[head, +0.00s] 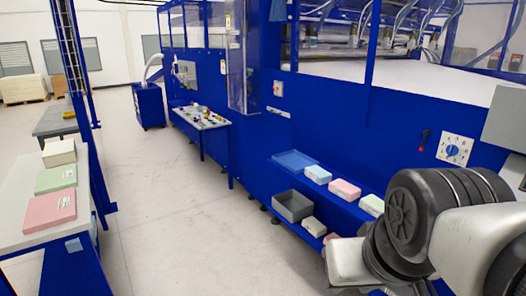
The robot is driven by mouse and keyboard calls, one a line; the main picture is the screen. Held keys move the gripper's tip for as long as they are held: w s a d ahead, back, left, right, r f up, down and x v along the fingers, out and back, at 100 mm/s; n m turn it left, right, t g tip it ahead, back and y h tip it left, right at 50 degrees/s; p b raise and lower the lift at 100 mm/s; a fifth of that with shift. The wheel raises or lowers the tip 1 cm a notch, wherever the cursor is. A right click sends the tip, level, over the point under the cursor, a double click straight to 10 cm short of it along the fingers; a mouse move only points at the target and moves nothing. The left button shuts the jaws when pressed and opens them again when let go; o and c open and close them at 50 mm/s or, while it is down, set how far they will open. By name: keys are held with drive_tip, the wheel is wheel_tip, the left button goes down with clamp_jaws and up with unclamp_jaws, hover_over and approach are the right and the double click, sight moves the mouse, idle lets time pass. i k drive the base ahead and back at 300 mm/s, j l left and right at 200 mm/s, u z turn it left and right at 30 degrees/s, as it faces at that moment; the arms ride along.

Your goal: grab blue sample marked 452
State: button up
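A light blue sample block (318,175) with a pale label lies on the blue shelf of the large machine, right of the picture's middle. Its label is too small to read, so I cannot tell whether it says 452. A pink block (344,190) and a green block (371,205) lie in a row to its right. My arm fills the lower right and partly hides the shelf's near end. My gripper is not in view, and no finger shows near the blue sample.
A flat blue tray (294,162) lies left of the blue sample. Below are a grey bin (293,206) and a white block (314,227). A left table (22,216) holds white, green and pink blocks (50,211). The floor (180,225) between is clear.

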sight(320, 175)
drive_tip(key=i+j+u, duration=0.1)
drive_tip(key=i+u, duration=0.15)
drive_tip(key=i, duration=0.5)
drive_tip(key=i+u, duration=0.3)
drive_tip(key=i, duration=0.4)
drive_tip(key=i+z, duration=0.1)
drive_tip(key=i, duration=0.4)
drive_tip(key=i+j, duration=0.15)
drive_tip(key=i, duration=0.3)
drive_tip(key=i+j+z, duration=0.15)
drive_tip(key=i, duration=0.35)
drive_tip(key=i+z, duration=0.1)
drive_tip(key=z, duration=0.3)
drive_tip(key=i+z, duration=0.15)
drive_tip(key=z, duration=0.25)
drive_tip(key=i+z, duration=0.1)
drive_tip(key=z, duration=0.3)
drive_tip(key=i+j+z, duration=0.1)
drive_tip(key=z, duration=0.3)
drive_tip(key=i+z, duration=0.3)
drive_tip(key=j+z, duration=0.15)
drive_tip(key=z, duration=0.15)
drive_tip(key=i, duration=0.05)
